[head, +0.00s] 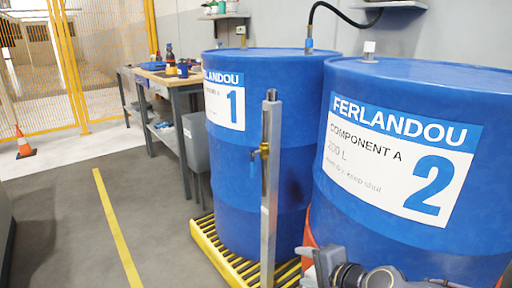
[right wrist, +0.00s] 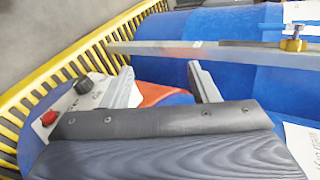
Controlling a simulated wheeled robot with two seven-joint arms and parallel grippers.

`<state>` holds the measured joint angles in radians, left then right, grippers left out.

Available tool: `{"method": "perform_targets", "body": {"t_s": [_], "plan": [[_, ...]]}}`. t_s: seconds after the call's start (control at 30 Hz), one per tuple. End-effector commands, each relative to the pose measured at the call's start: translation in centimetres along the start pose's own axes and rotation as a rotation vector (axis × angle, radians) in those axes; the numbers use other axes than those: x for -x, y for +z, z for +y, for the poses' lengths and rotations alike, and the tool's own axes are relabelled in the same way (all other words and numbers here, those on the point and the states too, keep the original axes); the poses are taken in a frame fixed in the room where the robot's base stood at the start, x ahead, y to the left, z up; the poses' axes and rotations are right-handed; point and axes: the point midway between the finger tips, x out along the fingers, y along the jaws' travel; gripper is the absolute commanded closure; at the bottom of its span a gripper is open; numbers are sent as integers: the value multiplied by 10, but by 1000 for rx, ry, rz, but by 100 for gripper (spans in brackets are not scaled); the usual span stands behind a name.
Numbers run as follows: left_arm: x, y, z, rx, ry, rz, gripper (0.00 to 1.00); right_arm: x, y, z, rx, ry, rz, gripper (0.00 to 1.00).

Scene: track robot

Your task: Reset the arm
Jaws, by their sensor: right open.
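My right gripper shows at the lower right of the head view (head: 322,264), low in front of drum 2, partly cut off by the bottom edge. In the right wrist view its two grey fingers stand wide apart (right wrist: 164,86). It is open, and I see nothing held between the fingers. An orange surface (right wrist: 160,95) and blue drum surface show beyond the gap. My left gripper is in neither view.
Blue drum 1 (head: 240,180) and drum 2 (head: 345,225) stand close ahead. A metal post (head: 271,200) with a brass valve (head: 262,151) stands before drum 1, above yellow grating (head: 208,236). A workbench (head: 174,78) is behind left. Floor (head: 70,215) at left is clear.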

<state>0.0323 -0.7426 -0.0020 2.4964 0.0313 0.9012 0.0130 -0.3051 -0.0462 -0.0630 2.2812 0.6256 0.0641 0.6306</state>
Motion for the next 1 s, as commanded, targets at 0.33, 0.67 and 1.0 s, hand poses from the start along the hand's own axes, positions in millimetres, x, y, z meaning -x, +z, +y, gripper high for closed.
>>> {"method": "perform_targets", "body": {"t_s": [0.33,0.67,1.0], "plan": [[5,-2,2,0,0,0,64,121,4,80,694,185,-128,46],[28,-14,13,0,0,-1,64,184,5,121,984,384,-181,46],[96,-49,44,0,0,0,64,228,14,51,980,380,-181,46]]}}
